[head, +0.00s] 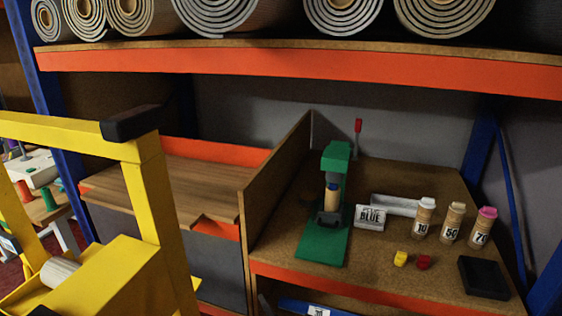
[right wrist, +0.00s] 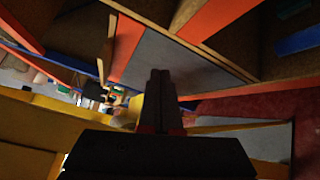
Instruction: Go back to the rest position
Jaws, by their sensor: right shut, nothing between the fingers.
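My right gripper (right wrist: 163,80) shows in the right wrist view as two dark fingers pressed together, shut with nothing between them. It points toward the shelving, with open space around the fingertips. I cannot make it out in the head view. My left gripper is not in view.
A yellow frame (head: 158,195) with a black end piece stands close at the left. Rolled rugs (head: 340,12) lie on the orange-edged shelf (head: 300,70).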

